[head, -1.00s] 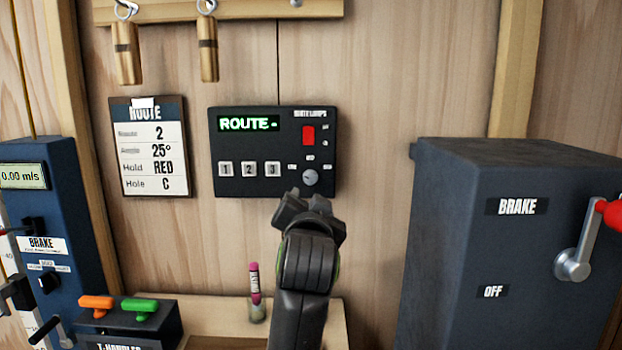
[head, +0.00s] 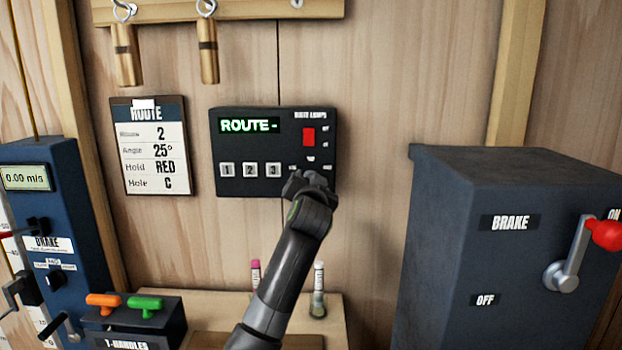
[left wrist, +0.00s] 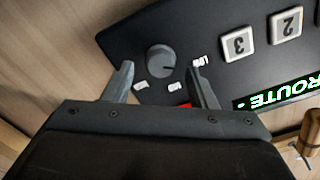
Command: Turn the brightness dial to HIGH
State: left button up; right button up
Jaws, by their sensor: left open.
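The grey round brightness dial (left wrist: 160,58) is on the lower part of the black control panel (head: 222,189). Its thin pointer mark seems to face the small white label nearest button 3, but the label texts are too small to read. My left gripper (left wrist: 161,70) is open, with one finger on each side of the dial in the left wrist view; I cannot tell whether they touch it. In the head view my left gripper (head: 308,180) hides the dial. My right gripper is not in view.
A route card (head: 150,147) hangs left. A brake box (head: 480,260) with a red-knobbed lever stands right. Two small tubes (head: 318,290) stand below.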

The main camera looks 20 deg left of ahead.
pick_arm(q)
jog(key=shift+w+a, duration=0.2)
jog(key=shift+w, duration=0.45)
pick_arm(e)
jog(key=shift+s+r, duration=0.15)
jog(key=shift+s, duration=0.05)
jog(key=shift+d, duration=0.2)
pick_arm(q)
jog(key=c, duration=1)
jog(key=shift+o, duration=0.2)
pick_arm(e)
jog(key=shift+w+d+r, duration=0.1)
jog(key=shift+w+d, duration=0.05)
